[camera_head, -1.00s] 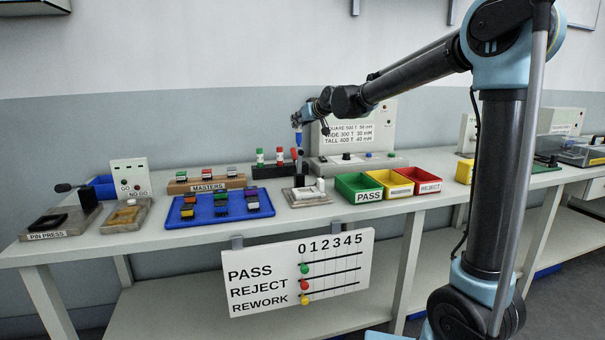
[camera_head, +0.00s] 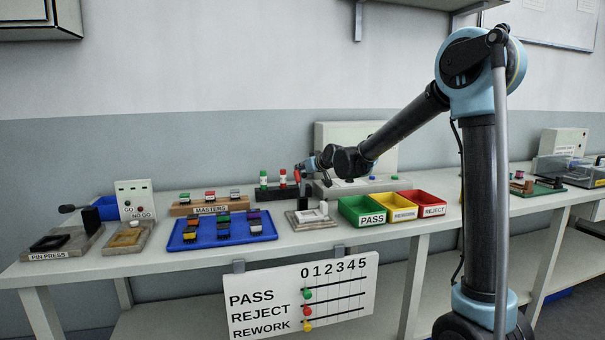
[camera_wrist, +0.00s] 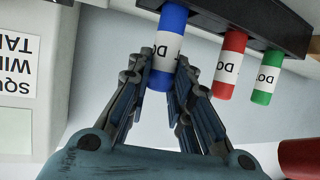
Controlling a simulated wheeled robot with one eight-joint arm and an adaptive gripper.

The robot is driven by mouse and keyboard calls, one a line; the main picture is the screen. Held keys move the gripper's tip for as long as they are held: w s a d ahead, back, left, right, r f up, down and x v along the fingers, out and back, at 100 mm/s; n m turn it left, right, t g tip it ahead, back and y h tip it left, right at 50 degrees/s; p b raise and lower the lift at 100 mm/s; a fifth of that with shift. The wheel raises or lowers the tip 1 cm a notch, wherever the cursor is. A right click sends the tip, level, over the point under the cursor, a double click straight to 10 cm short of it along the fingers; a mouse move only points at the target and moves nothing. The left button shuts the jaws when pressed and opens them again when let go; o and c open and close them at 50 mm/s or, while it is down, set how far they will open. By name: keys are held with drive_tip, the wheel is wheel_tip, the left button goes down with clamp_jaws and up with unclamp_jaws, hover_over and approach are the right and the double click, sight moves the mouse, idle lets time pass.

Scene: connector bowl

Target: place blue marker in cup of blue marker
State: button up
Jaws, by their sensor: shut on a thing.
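My gripper (camera_head: 302,172) is at the right end of the black marker rack (camera_head: 275,193) on the bench. In the wrist view my gripper (camera_wrist: 160,92) is shut on the blue marker (camera_wrist: 174,18), with the fingers on both sides of its near end. The marker's far end meets the black rack (camera_wrist: 275,22), in line with the red marker (camera_wrist: 236,42) and green marker (camera_wrist: 269,66) standing there. I cannot tell whether it is seated in its cup. The head view does not clearly show the blue marker.
A black-handled stamp (camera_head: 303,203) on a grey base stands in front of the rack. Green (camera_head: 349,214), yellow (camera_head: 392,212) and red (camera_head: 432,208) bins lie to the right. A blue tray (camera_head: 185,236) lies to the left. A grey console (camera_head: 340,135) stands behind.

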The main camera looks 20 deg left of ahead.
drive_tip(key=o, duration=0.9)
drive_tip(key=shift+c, duration=0.2)
drive_tip(key=v, duration=1.2)
drive_tip(key=shift+d, duration=0.1)
